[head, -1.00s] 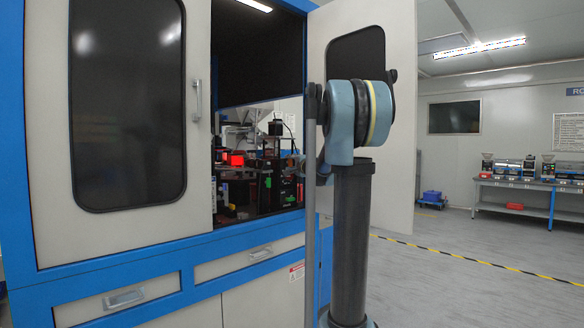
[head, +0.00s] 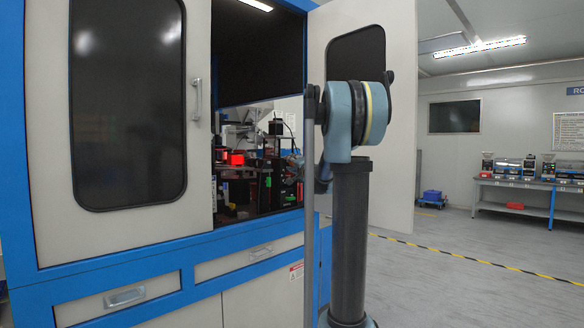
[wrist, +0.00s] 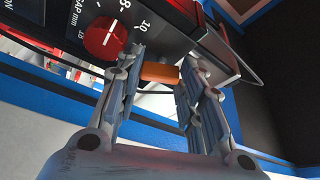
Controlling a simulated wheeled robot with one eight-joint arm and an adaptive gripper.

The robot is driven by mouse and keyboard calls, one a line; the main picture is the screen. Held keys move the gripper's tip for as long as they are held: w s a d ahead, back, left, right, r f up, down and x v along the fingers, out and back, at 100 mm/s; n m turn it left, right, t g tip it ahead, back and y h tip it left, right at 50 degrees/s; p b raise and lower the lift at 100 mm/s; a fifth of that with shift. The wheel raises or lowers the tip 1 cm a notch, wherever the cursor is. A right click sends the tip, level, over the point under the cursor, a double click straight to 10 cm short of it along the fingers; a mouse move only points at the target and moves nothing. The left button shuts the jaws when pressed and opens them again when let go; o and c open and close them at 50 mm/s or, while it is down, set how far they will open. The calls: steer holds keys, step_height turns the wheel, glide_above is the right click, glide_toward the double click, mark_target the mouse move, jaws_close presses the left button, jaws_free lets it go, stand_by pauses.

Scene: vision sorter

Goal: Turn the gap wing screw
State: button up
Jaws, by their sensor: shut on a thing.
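In the wrist view an orange-brown wing screw (wrist: 160,73) lies between my fingertips. My gripper (wrist: 159,66) is shut on it, with one finger on each side. The fingers hide its ends. Just above and left is a black panel (wrist: 139,47) with a red round knob (wrist: 105,38) and white scale marks lettered "GAP mm". In the head view the open cabinet bay (head: 258,205) holds the machinery; I cannot make out the screw or my fingertips there.
A cabinet door (head: 372,100) stands open to the right of the bay, and a closed door (head: 198,150) is at the left. A black cable (wrist: 60,60) loops left of my fingers in the wrist view. Floor at the right (head: 450,250) is clear.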

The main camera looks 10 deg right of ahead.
steer(key=o, duration=0.8)
steer(key=shift+f, duration=0.15)
steer(key=shift+m, duration=0.4)
steer(key=s+d+m+g+h, duration=0.1)
steer(key=s+d+m, duration=0.1)
steer(key=s, duration=0.7)
steer(key=s+d+m+g, duration=0.1)
steer(key=s+d+m, duration=0.1)
steer(key=s, duration=0.6)
steer(key=shift+s+a+f+n+g+y, duration=0.45)
steer(key=shift+s+a+f+n+g, duration=0.4)
steer(key=shift+s+a+f+n, duration=0.7)
steer(key=shift+s+a+f+n+g+y, duration=0.5)
steer(key=shift+s+a+f+n+g, duration=0.4)
steer(key=shift+s+a+f, duration=1.1)
steer(key=shift+s+a+f+n+g+y, duration=0.45)
steer(key=shift+s+a+f+n+g, duration=0.3)
steer(key=shift+s+a+f+n, duration=1.05)
steer(key=shift+w+d+f+m, duration=0.3)
steer(key=shift+w+m, duration=0.05)
steer(key=shift+m, duration=0.1)
